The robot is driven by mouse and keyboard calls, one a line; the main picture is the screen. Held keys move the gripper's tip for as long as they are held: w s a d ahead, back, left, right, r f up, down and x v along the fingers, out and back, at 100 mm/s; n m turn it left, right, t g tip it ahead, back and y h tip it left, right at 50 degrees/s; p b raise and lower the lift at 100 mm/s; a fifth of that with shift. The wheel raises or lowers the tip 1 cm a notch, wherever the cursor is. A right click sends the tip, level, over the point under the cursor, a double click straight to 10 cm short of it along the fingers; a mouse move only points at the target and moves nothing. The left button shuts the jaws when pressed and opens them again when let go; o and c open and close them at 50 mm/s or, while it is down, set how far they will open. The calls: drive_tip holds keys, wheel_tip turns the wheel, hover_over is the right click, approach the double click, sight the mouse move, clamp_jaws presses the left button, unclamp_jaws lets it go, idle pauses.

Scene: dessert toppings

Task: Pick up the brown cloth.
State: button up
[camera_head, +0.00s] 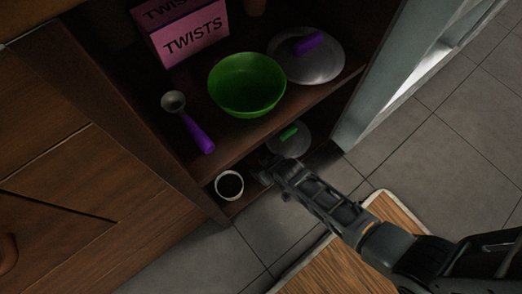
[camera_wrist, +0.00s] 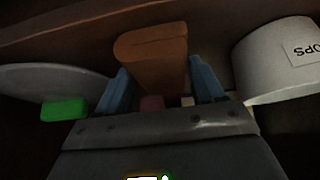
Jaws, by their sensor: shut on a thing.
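In the wrist view a brown, rounded, folded-looking piece, which I take as the brown cloth (camera_wrist: 152,52), stands between the two blue fingers of my gripper (camera_wrist: 160,85). The fingers are shut on it, one on each side. Its far end rises beyond the fingertips. In the head view my gripper (camera_head: 264,166) reaches into the lower shelf of the cabinet, and the cloth cannot be made out there. Whether the cloth is clear of the shelf cannot be told.
A white tub (camera_wrist: 270,62) stands close right of my gripper; it also shows in the head view (camera_head: 219,192). A lid with a green handle (camera_head: 289,148) lies on the other side. The upper shelf (camera_head: 222,138) overhangs, holding a green bowl (camera_head: 247,85), purple-handled scoop (camera_head: 195,130) and pink box (camera_head: 187,38).

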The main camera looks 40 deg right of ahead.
drive_tip(key=shift+c, duration=1)
drive_tip(key=shift+r, duration=0.1)
drive_tip(key=shift+r, duration=0.3)
wheel_tip(320, 180, up, 4)
drive_tip(key=p, duration=0.3)
drive_tip(key=s+d+r+p, duration=0.1)
drive_tip(key=s+d+r, duration=0.1)
drive_tip(key=d, duration=0.3)
drive_tip(key=s+d+r+p, duration=0.2)
drive_tip(key=d+r, duration=0.2)
drive_tip(key=d, duration=0.1)
drive_tip(key=shift+s+d, duration=0.35)
drive_tip(key=shift+r, duration=0.1)
